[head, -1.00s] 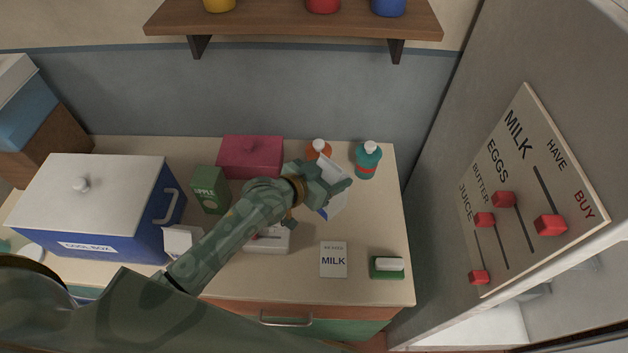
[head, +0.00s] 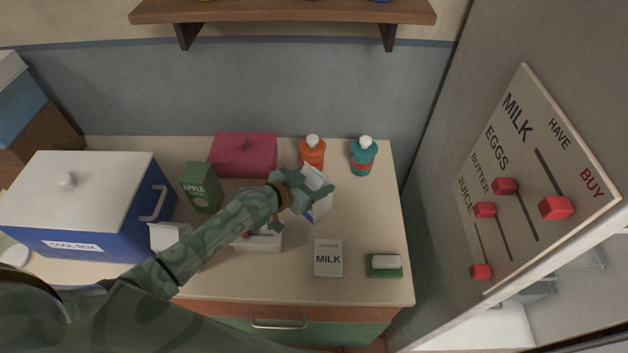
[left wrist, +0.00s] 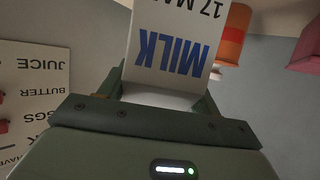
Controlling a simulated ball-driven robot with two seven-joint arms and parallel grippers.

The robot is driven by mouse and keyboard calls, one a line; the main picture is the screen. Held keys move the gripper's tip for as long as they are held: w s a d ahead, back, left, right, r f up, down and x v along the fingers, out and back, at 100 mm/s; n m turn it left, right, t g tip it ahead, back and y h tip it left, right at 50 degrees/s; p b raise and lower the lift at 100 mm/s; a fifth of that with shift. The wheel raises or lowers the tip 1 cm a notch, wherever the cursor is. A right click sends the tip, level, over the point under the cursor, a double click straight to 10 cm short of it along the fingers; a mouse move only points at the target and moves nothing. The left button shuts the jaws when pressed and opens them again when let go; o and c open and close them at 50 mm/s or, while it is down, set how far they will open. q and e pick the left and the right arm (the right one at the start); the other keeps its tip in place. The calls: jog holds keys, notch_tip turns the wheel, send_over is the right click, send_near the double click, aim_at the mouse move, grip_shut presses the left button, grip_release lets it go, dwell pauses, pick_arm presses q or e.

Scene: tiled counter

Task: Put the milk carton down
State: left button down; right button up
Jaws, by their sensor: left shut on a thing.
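The white milk carton (head: 319,197) with blue markings is in my left gripper (head: 308,199), over the back right part of the counter. In the left wrist view the carton (left wrist: 172,45) sits between the fingers, and its blue MILK lettering appears upside down. The gripper is shut on it. The hand hides part of the carton in the head view. I cannot tell whether its base touches the counter. A flat white card marked MILK (head: 328,258) lies on the counter nearer the front. My right gripper is not in view.
An orange bottle (head: 312,153) and teal bottle (head: 363,157) stand behind the carton. A crimson box (head: 243,154), green carton (head: 201,187) and blue cool box (head: 88,210) are left. A green-and-white block (head: 384,266) lies front right. Counter between carton and block is clear.

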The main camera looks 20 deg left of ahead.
pick_arm(q)
jog(key=c, duration=0.7)
grip_release()
jog(key=shift+f, duration=0.15)
jog(key=shift+c, duration=0.2)
jog(key=o, duration=0.4)
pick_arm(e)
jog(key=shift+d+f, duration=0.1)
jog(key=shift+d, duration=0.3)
pick_arm(q)
jog(key=shift+r, duration=0.3)
jog(key=p+v, duration=0.2)
jog(key=v, duration=1)
jog(key=shift+f+p, duration=0.1)
jog(key=shift+p, duration=0.3)
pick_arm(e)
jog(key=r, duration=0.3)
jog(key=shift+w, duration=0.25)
pick_arm(q)
jog(key=shift+s, duration=0.1)
